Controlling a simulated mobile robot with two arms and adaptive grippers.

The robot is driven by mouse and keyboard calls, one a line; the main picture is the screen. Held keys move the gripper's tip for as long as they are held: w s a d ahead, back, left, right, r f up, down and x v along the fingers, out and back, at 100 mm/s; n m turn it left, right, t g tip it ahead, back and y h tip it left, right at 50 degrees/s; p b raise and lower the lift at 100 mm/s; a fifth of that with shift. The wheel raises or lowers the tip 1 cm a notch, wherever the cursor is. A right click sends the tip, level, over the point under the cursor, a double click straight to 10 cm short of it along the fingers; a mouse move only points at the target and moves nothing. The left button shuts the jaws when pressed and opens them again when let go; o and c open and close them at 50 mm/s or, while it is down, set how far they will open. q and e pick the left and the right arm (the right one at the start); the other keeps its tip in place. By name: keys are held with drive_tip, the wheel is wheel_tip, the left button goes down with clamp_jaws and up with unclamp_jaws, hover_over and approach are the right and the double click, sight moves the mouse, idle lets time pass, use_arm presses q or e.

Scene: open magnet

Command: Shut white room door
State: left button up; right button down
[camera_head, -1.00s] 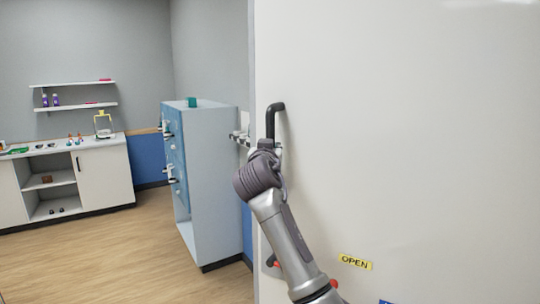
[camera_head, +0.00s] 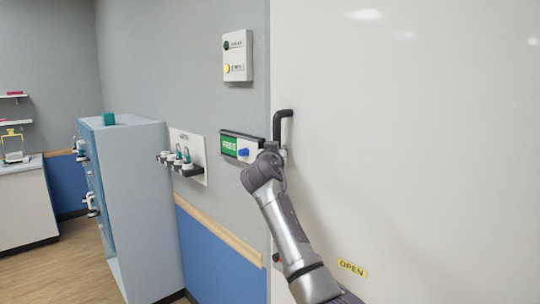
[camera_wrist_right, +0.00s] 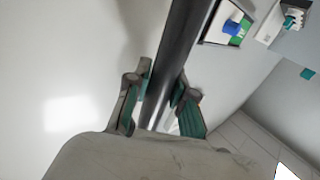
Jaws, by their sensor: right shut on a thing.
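The white door (camera_head: 420,140) fills the right half of the head view. A black handle (camera_head: 285,116) stands out from it near its left edge. My right gripper (camera_head: 272,158) is at the handle's lower part. In the right wrist view its fingers (camera_wrist_right: 162,92) are shut around the dark handle bar (camera_wrist_right: 178,50), with the white door face behind at left. The door's left edge stands against the grey wall in the picture; whether a gap is left there I cannot tell. My left gripper is not in view.
Beside the door edge are a green sign with a blue knob (camera_head: 242,150), a switch panel (camera_head: 238,56) and a rack (camera_head: 188,160) on the wall. A yellow OPEN label (camera_head: 352,268) is low on the door. A light blue cabinet (camera_head: 140,210) stands left; floor beyond is clear.

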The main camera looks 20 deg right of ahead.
drive_tip(key=shift+w+d+f+g, duration=0.1)
drive_tip(key=shift+d+f+g, duration=0.2)
drive_tip(key=shift+d, duration=0.05)
idle(0.3)
drive_tip(key=c, duration=1.2)
unclamp_jaws()
drive_tip(key=shift+w+d, duration=0.1)
drive_tip(key=shift+d, duration=0.05)
drive_tip(key=shift+o, duration=1.2)
drive_tip(key=shift+w+d, duration=0.1)
drive_tip(key=shift+d, duration=0.1)
drive_tip(key=v, duration=1.1)
drive_tip(key=shift+s+a+h, duration=0.15)
drive_tip(key=shift+s+h, duration=0.15)
drive_tip(key=shift+s, duration=0.1)
drive_tip(key=shift+f, duration=0.1)
